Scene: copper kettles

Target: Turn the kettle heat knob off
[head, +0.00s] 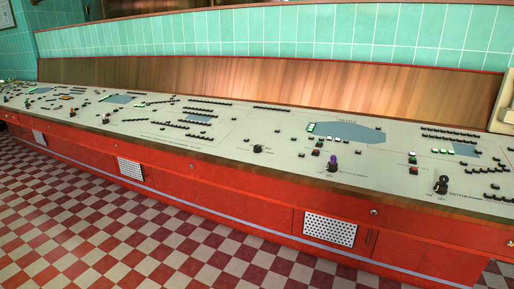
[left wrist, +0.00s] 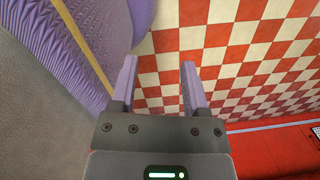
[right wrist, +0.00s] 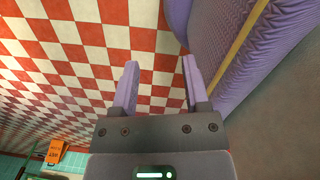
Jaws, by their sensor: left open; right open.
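A long control console with a pale top panel (head: 225,135) crosses the head view. Several knobs stand on it: a black one (head: 258,148) near the middle, a purple-and-dark one (head: 332,163) right of it, and a larger black one (head: 441,184) near the right. The lettering beside them is too small to read surely, so I cannot tell which is the kettle heat knob or its setting. My left gripper (left wrist: 156,80) is open and empty above the checkered floor. My right gripper (right wrist: 159,78) is also open and empty above the floor. Neither gripper shows in the head view.
The red console front (head: 225,188) has a white perforated grille (head: 330,229) and a pale rail low down. Rows of small black and green buttons cover the panel. A wooden backboard (head: 235,82) rises behind. The checkered floor (head: 130,230) before the console is clear. An orange sign (right wrist: 55,152) shows in the right wrist view.

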